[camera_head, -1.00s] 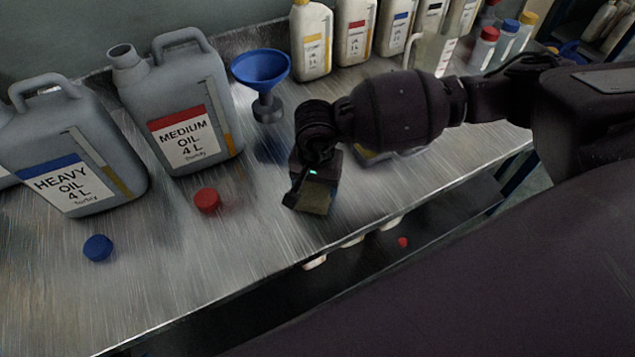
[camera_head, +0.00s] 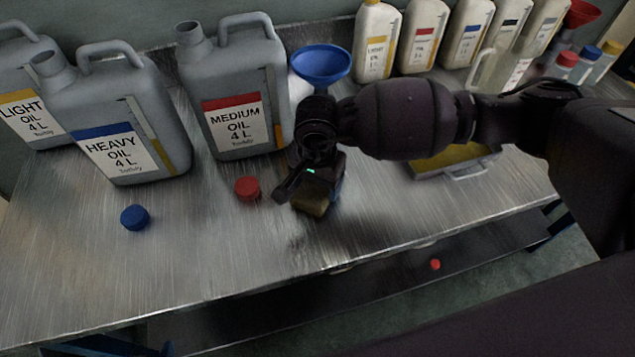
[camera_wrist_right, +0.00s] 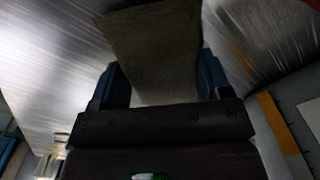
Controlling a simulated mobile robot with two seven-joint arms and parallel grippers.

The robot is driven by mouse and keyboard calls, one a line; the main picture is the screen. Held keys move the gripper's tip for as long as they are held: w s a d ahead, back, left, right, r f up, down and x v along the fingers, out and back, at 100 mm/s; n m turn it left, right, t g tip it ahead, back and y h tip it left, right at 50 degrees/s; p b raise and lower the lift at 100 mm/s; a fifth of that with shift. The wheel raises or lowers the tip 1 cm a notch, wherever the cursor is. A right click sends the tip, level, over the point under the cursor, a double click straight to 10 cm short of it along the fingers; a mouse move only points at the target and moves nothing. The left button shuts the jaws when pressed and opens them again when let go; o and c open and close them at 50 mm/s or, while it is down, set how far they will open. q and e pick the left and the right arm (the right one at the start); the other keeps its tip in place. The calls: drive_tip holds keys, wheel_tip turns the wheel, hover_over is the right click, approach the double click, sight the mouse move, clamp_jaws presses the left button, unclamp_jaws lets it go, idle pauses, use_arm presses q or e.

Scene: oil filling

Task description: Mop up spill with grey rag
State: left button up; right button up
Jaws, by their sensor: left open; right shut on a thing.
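My right gripper (camera_head: 320,184) reaches in from the right in the head view, low over the metal table. It is shut on a rag (camera_head: 311,203) of grey-olive cloth, which hangs below the fingers at the tabletop. The right wrist view also shows the rag (camera_wrist_right: 153,45) held between the blue fingers of the gripper (camera_wrist_right: 162,82). A faint dark smudge (camera_head: 300,241) lies on the table just in front of the rag; I cannot tell whether it is the spill or a shadow. My left gripper is not in view.
Large grey jugs of heavy oil (camera_head: 125,120) and medium oil (camera_head: 235,90) stand at the left. A red cap (camera_head: 247,188) is close left of the gripper, a blue cap (camera_head: 134,217) further left. A blue funnel (camera_head: 320,65) stands behind, a tray (camera_head: 455,158) right. The front table is clear.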

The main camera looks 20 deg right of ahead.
sight(339, 196)
drive_tip(key=d, duration=0.9)
drive_tip(key=a, duration=0.1)
drive_tip(key=s+a, duration=0.1)
drive_tip(key=a, duration=0.1)
drive_tip(key=s+a+p, duration=0.1)
drive_tip(key=shift+a, duration=0.25)
use_arm(q)
drive_tip(key=shift+w+r, duration=0.2)
drive_tip(key=shift+r, duration=0.25)
drive_tip(key=shift+w+r, duration=0.2)
drive_tip(key=shift+r, duration=0.25)
use_arm(e)
drive_tip(key=shift+a, duration=0.25)
drive_tip(key=shift+r+p, duration=1.4)
drive_tip(key=shift+r, duration=2.2)
use_arm(q)
drive_tip(key=shift+t, duration=0.5)
drive_tip(key=r, duration=0.2)
drive_tip(key=w+r, duration=0.1)
drive_tip(key=r, duration=0.1)
drive_tip(key=shift+w+r, duration=0.15)
use_arm(e)
drive_tip(key=shift+f, duration=0.2)
